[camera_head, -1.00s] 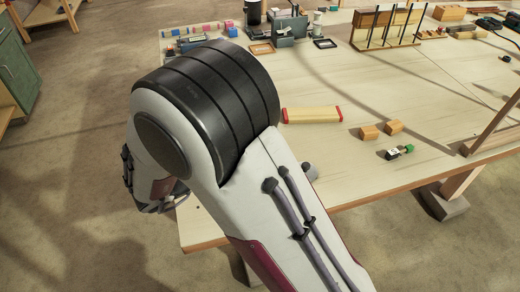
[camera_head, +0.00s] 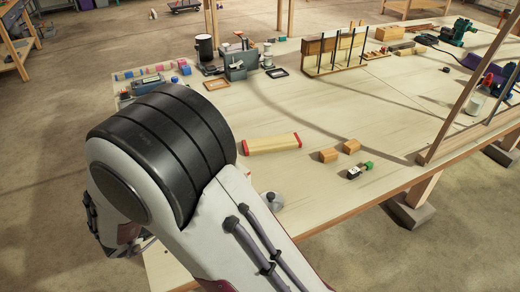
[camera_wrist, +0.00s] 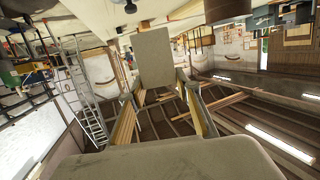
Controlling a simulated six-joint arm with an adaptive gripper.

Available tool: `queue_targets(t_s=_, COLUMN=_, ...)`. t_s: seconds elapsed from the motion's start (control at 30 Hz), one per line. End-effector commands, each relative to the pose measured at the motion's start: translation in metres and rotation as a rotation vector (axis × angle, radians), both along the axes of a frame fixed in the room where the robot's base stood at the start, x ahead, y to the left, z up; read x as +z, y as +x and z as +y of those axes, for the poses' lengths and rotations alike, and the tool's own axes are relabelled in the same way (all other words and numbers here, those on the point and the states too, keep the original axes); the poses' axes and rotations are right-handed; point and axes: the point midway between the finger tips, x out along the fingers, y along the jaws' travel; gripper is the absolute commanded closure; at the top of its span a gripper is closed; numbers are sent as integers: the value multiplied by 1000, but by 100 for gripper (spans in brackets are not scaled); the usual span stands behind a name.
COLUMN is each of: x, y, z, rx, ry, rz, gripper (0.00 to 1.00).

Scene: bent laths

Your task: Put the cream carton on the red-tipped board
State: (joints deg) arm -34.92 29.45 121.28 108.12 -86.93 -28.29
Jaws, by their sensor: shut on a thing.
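The red-tipped board (camera_head: 271,144) is a pale, slightly bent lath with red ends. It lies on the wooden table in the head view, to the right of my arm's black joint, and nothing is seen on it. My gripper (camera_wrist: 156,82) shows in the wrist view with a finger on each side of a plain block, the cream carton (camera_wrist: 153,57), which looks greyish cream in shade. It is shut on the carton. My arm hides the gripper and the carton in the head view.
A grey box of tools (camera_head: 241,65), frames and a rack (camera_head: 335,50) stand farther back. The table (camera_head: 310,110) is clear behind the board.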

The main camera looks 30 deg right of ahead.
Motion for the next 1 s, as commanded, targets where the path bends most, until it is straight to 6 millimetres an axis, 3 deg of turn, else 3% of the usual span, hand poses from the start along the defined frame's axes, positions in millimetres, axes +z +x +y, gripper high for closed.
queue_targets(t_s=0.47, x=8, y=-1, z=-88, rx=-172, ry=1, rz=-2, gripper=89)
queue_targets(t_s=1.0, x=33, y=38, z=-192, rx=-145, ry=1, rz=-3, gripper=89)
